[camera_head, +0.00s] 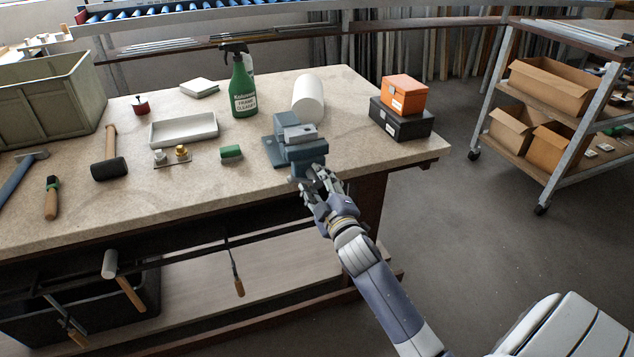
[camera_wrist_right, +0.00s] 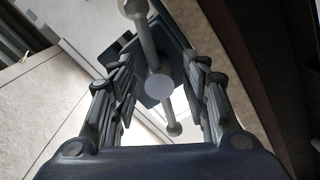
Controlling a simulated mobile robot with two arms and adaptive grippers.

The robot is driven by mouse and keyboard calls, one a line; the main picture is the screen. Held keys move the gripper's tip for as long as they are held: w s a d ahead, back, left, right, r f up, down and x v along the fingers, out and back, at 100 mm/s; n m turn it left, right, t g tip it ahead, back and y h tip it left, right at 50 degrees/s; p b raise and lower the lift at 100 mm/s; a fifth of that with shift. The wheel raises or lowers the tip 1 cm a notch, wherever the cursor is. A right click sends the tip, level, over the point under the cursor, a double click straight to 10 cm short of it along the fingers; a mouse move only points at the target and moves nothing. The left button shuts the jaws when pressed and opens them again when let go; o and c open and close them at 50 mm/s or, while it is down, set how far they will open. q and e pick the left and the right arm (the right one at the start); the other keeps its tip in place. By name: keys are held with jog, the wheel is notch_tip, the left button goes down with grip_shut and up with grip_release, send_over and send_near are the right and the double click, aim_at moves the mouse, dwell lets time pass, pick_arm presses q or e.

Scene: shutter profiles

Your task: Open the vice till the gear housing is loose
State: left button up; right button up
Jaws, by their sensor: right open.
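The blue-grey vice (camera_head: 304,152) stands on the workbench near its front edge. The gear housing (camera_head: 299,133), a light grey metal block, sits between the vice jaws at the top. My right gripper (camera_head: 318,178) is at the front of the vice, by its screw handle. In the right wrist view, the open fingers of my right gripper (camera_wrist_right: 160,90) stand either side of the round screw end (camera_wrist_right: 159,87) and the handle bar (camera_wrist_right: 147,45), with no clear contact. My left gripper is not in view.
On the workbench (camera_head: 240,195) a green brush (camera_head: 231,153), a grey tray (camera_head: 184,130), a spray bottle (camera_head: 242,90) and a white roll (camera_head: 308,98) stand near the vice. An orange box (camera_head: 404,94) rests on a black case (camera_head: 401,121) to the right. A shelf cart (camera_head: 560,110) stands farther right.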

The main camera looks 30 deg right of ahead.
grip_shut()
jog(key=shift+n, duration=0.3)
jog(key=n+p, duration=0.1)
jog(key=n, duration=0.2)
jog(key=shift+n+p, duration=0.3)
jog(key=shift+p, duration=0.1)
jog(key=n+p, duration=0.1)
jog(key=n, duration=0.4)
jog(key=shift+n, duration=0.3)
jog(key=n+p, duration=0.1)
jog(key=n, duration=0.4)
jog(key=shift+r+p, duration=0.1)
jog(key=shift+p, duration=0.3)
jog(key=shift+n+p, duration=0.7)
jog(key=shift+n, duration=1.8)
